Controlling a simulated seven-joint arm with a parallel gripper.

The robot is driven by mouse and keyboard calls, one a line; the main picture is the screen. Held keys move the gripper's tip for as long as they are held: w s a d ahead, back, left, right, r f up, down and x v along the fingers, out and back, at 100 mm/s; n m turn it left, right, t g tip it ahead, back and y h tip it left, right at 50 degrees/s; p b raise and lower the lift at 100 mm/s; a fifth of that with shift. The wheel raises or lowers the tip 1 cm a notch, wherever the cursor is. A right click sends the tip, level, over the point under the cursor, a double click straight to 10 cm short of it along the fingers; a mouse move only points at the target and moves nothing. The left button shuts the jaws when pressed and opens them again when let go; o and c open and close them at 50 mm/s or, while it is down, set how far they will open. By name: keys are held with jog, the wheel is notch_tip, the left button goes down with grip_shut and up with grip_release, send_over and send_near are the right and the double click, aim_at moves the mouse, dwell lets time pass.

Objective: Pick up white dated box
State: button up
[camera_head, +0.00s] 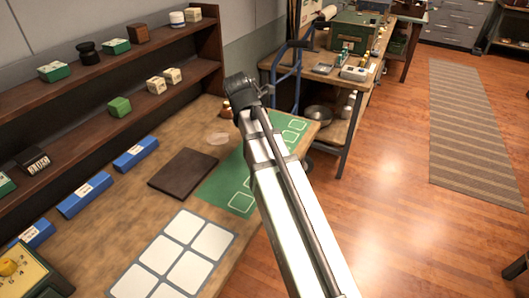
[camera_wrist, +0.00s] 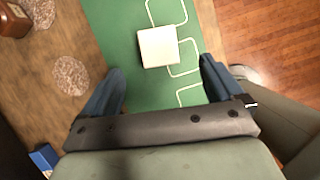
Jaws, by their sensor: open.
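A pale, cream-white box (camera_wrist: 158,47) sits on the green mat in the wrist view, beyond my fingertips and roughly centred between them. No date or lettering can be made out on its face. My gripper (camera_wrist: 162,70) is open and empty, with one blue-grey finger on each side and bare mat between them. In the head view my dark gripper (camera_head: 242,90) is over the far end of the bench, its fingers not clear. This box is not visible there. Small white boxes with dark marks (camera_head: 156,85) stand on the shelf.
The green mat (camera_head: 215,185) with outlined squares lies on the wooden bench. A dark board (camera_head: 183,173), a white-panelled tray (camera_head: 222,240) and blue boxes (camera_head: 136,154) are nearby. The shelf unit (camera_head: 215,50) borders the left side. A reddish-brown jar (camera_wrist: 14,20) stands at the wrist view's upper left.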

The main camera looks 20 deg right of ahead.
jog(key=shift+x, duration=2.6)
jog(key=shift+f, duration=0.1)
jog(key=shift+x, duration=2.5)
jog(key=shift+a, duration=0.15)
jog(key=c, duration=1.1)
